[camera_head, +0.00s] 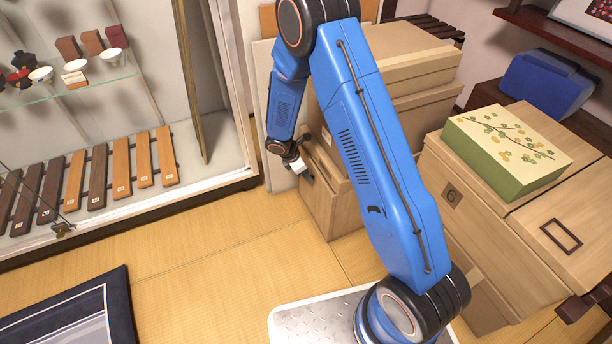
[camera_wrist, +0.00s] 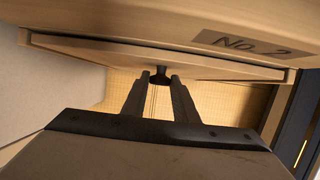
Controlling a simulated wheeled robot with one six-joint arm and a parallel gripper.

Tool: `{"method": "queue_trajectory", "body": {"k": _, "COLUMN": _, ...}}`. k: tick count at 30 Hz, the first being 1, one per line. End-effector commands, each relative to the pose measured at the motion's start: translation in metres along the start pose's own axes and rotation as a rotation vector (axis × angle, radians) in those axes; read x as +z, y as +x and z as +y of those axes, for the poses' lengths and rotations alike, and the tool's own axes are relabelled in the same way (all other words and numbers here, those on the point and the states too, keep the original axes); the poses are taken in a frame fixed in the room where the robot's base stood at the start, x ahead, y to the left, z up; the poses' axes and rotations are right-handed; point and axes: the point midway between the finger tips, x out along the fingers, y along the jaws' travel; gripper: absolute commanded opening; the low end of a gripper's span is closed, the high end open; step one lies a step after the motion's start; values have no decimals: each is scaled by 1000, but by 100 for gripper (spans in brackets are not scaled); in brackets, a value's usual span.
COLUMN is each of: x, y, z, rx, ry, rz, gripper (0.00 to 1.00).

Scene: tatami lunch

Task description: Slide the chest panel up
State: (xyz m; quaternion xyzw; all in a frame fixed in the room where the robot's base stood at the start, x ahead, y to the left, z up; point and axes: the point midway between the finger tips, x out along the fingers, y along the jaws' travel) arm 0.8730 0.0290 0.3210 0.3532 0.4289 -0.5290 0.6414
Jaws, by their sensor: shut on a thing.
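A pale wooden chest (camera_head: 343,212) stands on the floor beyond my arm, partly hidden behind it. In the wrist view its front panel (camera_wrist: 100,50) shows as a thin wooden board below the box's top part. A small dark knob (camera_wrist: 160,72) sits on the panel. My gripper (camera_wrist: 161,82) is shut on this knob, one finger on each side. In the head view my gripper (camera_head: 304,173) is at the chest's left-hand face, and the contact is too small to make out.
A dark label reading "No. 2" (camera_wrist: 240,45) is on the wood above the panel. Stacked boxes (camera_head: 415,70) stand behind my arm. A green patterned box (camera_head: 505,150) rests on a wooden chest at right. A display case (camera_head: 110,190) stands at left. Tatami floor (camera_head: 220,270) is clear in front.

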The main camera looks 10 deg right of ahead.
Motion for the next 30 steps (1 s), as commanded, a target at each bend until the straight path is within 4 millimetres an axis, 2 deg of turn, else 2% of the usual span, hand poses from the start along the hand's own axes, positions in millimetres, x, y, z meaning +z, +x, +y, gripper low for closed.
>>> {"method": "queue_trajectory", "body": {"k": 5, "x": 4, "y": -11, "z": 1, "rx": 3, "ry": 0, "rz": 0, "gripper": 0}}
{"method": "queue_trajectory", "body": {"k": 11, "x": 18, "y": -44, "z": 1, "rx": 5, "ry": 2, "rz": 0, "gripper": 0}}
{"method": "queue_trajectory", "body": {"k": 24, "x": 66, "y": -160, "z": 1, "rx": 5, "ry": 3, "rz": 1, "gripper": 0}}
{"method": "queue_trajectory", "body": {"k": 30, "x": 85, "y": -207, "z": 1, "rx": 5, "ry": 2, "rz": 1, "gripper": 0}}
